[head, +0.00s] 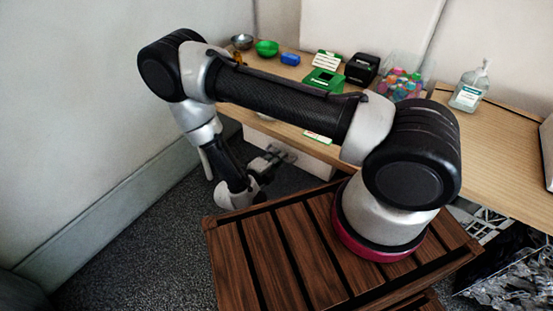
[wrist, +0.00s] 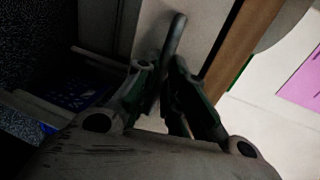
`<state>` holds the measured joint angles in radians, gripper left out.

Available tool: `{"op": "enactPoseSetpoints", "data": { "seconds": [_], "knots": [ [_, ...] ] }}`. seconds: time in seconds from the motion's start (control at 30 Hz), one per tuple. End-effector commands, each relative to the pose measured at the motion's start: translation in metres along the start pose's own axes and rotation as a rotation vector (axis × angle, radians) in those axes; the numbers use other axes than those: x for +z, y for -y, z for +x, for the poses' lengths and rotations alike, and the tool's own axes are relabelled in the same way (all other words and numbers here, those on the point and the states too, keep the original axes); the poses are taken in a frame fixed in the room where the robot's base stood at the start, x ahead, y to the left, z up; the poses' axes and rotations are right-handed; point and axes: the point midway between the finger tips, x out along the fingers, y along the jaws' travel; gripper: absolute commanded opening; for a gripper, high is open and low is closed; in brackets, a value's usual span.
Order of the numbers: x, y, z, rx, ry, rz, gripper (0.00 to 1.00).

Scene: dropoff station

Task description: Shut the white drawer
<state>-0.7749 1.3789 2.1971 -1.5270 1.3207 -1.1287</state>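The white drawer (head: 316,149) is partly visible under the wooden table, behind my arm; its pale front (wrist: 152,22) also appears in the wrist view. A dark grey bar (wrist: 174,40), which looks like a handle, stands out from that front. My gripper (head: 274,157) is low beside the drawer front. In the wrist view its two dark fingers (wrist: 164,68) lie on either side of the bar, close to it. I cannot tell whether they press on it. How far out the drawer stands is hidden.
The wooden table (head: 430,130) carries bowls, a green box, a black device, a clear bin and a sanitizer bottle (head: 470,88). Its wooden edge (wrist: 240,45) runs close to my fingers. A blue item (wrist: 78,95) lies at left in the wrist view. Grey carpet (head: 140,225) is clear at left.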

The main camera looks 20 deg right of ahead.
Motion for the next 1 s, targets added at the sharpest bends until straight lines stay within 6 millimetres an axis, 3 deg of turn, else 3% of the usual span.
{"op": "enactPoseSetpoints", "data": {
  "seconds": [0.1, 0.43, 0.8, 1.0],
  "knots": [
    [0.0, 0.0, 0.0, 0.0, -0.001, 0.001, 0.31],
    [0.0, 0.0, -0.003, 0.0, 0.0, 0.0, 0.31],
    [0.001, 0.0, -0.059, 0.001, 0.004, 0.0, 0.31],
    [0.0, 0.0, -0.074, 0.0, -0.001, 0.0, 0.31]
  ]
}}
